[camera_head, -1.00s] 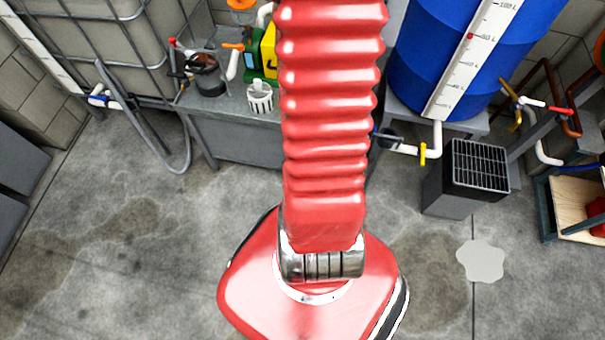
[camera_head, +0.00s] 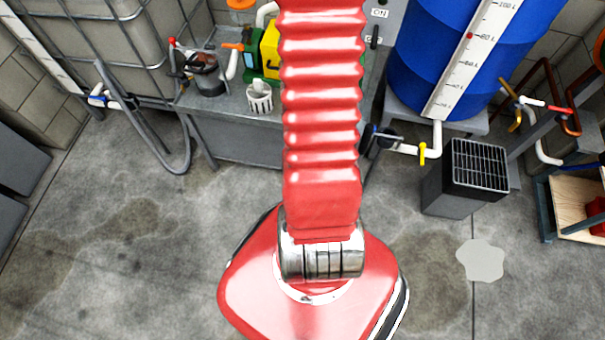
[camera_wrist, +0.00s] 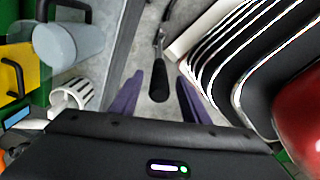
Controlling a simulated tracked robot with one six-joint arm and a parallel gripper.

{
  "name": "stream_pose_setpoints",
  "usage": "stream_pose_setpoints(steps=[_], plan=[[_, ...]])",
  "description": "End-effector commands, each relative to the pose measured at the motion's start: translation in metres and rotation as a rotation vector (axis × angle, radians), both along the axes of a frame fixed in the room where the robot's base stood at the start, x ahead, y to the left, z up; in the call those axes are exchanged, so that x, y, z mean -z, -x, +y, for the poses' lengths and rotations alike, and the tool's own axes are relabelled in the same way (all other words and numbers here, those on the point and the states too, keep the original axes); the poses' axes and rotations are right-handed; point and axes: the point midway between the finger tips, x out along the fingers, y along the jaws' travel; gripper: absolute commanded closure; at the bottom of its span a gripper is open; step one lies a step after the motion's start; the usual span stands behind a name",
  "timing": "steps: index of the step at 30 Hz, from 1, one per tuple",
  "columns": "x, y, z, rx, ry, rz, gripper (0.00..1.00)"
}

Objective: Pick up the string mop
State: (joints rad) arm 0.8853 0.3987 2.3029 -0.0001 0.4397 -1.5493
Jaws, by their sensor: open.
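I cannot make out a string mop for certain in either view. In the wrist view my gripper (camera_wrist: 158,100) is open, with its two purple fingers apart. A black handle-like grip (camera_wrist: 159,82) on a thin metal stem shows between and beyond the fingers. It does not appear held, and I cannot tell what it belongs to. My gripper is not visible in the head view, where my red arm covers the middle.
A white slotted cup (camera_head: 260,97) stands on the grey bench (camera_head: 240,140) near a yellow-and-green unit (camera_head: 268,55). A blue barrel (camera_head: 420,50) and a black grated box (camera_head: 478,170) are at right. A pale patch (camera_head: 482,260) lies on open floor.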

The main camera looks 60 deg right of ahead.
Motion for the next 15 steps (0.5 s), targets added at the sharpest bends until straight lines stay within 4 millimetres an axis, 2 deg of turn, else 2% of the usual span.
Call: stream_pose_setpoints(steps=[7, 15], plan=[[0.008, 0.001, 0.0, 0.0, -0.002, 0.002, 0.58], [0.035, 0.002, -0.001, 0.0, -0.002, 0.002, 0.58]])
